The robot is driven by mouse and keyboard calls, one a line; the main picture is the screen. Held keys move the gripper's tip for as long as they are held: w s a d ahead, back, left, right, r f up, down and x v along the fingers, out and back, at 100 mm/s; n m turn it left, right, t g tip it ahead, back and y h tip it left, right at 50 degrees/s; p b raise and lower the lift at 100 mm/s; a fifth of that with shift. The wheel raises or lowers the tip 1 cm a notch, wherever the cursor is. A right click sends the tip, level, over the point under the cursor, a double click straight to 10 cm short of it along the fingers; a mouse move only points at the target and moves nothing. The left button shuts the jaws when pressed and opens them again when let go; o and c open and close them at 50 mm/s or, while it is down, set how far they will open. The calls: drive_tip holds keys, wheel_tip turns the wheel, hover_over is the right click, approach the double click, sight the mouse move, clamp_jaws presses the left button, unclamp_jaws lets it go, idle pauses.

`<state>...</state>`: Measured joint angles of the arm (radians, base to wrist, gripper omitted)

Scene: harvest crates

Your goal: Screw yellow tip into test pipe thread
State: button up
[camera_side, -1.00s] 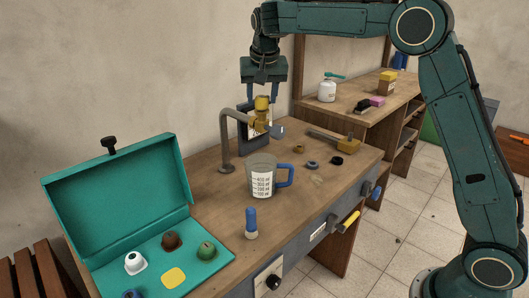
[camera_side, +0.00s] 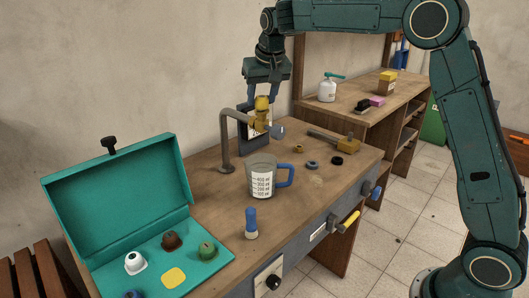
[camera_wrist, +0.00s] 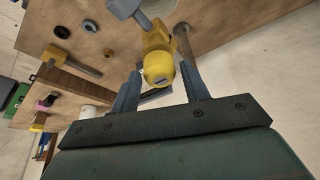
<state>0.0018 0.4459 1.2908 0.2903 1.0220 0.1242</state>
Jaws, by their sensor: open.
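The yellow tip (camera_side: 262,103) sits upright on the brass fitting at the end of the bent test pipe (camera_side: 225,145). In the wrist view the rounded yellow tip (camera_wrist: 159,70) shows from above, with a slot on its top. How far it is threaded in cannot be seen. My gripper (camera_side: 263,96) is over the tip, fingers pointing down. In the wrist view my gripper (camera_wrist: 160,78) is open, with one finger on each side of the tip and gaps visible.
An open teal case (camera_side: 115,205) holds several coloured tips and a yellow oval patch (camera_side: 173,278). A measuring jug (camera_side: 261,178) with a blue handle stands in front of the pipe. A blue-capped bottle (camera_side: 251,224), small rings (camera_side: 312,165) and a brass-ended tool (camera_side: 347,145) lie on the bench.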

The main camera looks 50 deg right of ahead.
drive_tip(key=shift+n, duration=0.4)
drive_tip(key=shift+n+y, duration=0.4)
drive_tip(key=shift+n, duration=0.4)
drive_tip(key=shift+d, duration=0.1)
drive_tip(key=shift+n+y, duration=0.4)
drive_tip(key=shift+n, duration=0.4)
drive_tip(key=shift+n+y, duration=0.3)
drive_tip(key=shift+n, duration=0.6)
